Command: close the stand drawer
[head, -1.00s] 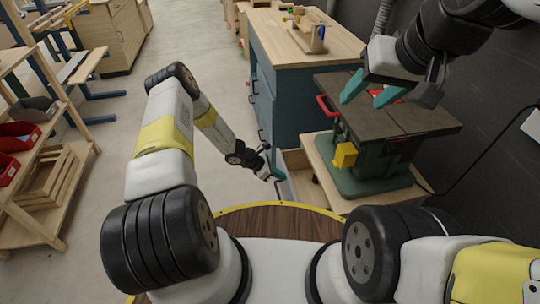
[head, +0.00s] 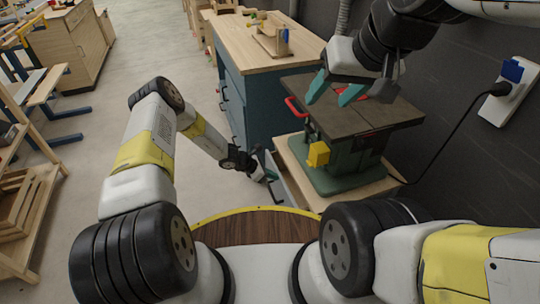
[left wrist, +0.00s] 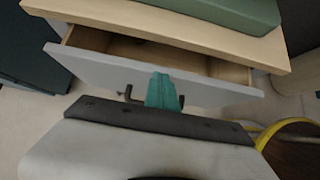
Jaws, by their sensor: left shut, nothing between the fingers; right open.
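The stand drawer (left wrist: 215,83) is partly open under the stand's wooden top (left wrist: 150,20). Its pale grey front and part of its empty-looking inside show in the left wrist view. My left gripper (left wrist: 164,92) is shut and empty, its teal fingers at the drawer front beside the dark handle (left wrist: 128,94); I cannot tell whether they touch. In the head view my left gripper (head: 268,176) is low at the drawer front (head: 281,184). My right gripper (head: 337,92) is open and empty, above the machine on the stand.
A green machine with a dark table top (head: 350,105) stands on the stand. A blue cabinet with a wooden top (head: 265,50) is behind it. A wall socket with a cable (head: 510,90) is at right. Wooden shelving (head: 25,210) is at left; the floor between is clear.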

